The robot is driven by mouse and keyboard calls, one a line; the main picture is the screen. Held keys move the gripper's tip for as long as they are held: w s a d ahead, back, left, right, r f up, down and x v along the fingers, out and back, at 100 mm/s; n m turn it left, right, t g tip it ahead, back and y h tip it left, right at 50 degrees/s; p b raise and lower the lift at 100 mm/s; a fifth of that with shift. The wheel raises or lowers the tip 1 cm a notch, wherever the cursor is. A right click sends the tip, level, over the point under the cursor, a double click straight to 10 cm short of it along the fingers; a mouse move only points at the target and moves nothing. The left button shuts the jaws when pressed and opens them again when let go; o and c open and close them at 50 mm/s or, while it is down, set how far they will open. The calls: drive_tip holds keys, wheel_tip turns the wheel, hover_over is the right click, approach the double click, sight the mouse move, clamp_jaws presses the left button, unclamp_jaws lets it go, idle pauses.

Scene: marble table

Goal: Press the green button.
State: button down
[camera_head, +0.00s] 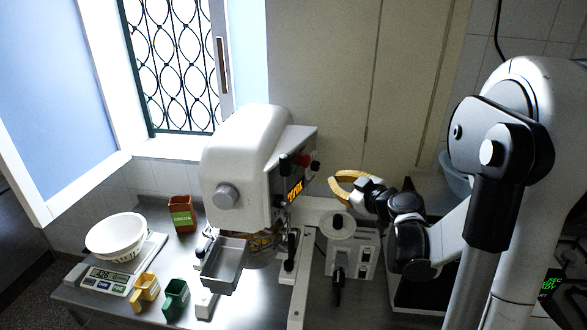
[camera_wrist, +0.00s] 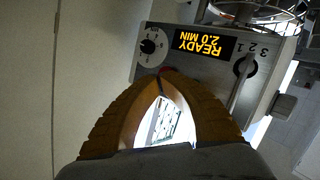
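The white machine (camera_head: 240,165) stands on the table in front of the window. Its panel has an orange display (camera_head: 295,190), which reads "READY 2.0 MIN" upside down in the wrist view (camera_wrist: 205,46). My gripper (camera_head: 336,187) is to the right of the panel, with tan, curved fingers. In the wrist view its fingertips (camera_wrist: 164,76) meet in front of the panel's lower edge, shut with nothing between them. Contact with the panel cannot be told.
A dial (camera_wrist: 149,46) and a lever (camera_wrist: 242,82) flank the display. A metal tray (camera_head: 225,268) is at the machine's front. A scale (camera_head: 110,278) with a white bowl (camera_head: 116,234), and yellow (camera_head: 146,290) and green scoops (camera_head: 175,297), stand left. Another appliance (camera_head: 350,250) stands below my gripper.

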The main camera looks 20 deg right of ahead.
approach(299, 167)
drive_tip(key=x, duration=0.3)
drive_tip(key=shift+w+a+f, duration=0.1)
drive_tip(key=shift+w+a, duration=0.05)
drive_tip(key=shift+w, duration=0.35)
idle(1.3)
drive_tip(key=shift+w+a, duration=0.25)
drive_tip(key=shift+w, duration=0.1)
drive_tip(key=shift+w+a, duration=0.25)
drive_tip(key=shift+w, duration=0.05)
idle(0.8)
drive_tip(key=shift+d+b, duration=0.1)
drive_tip(key=shift+b, duration=0.2)
drive_tip(key=shift+s+d, duration=0.4)
drive_tip(key=shift+s, duration=0.25)
drive_tip(key=shift+s+d, duration=0.1)
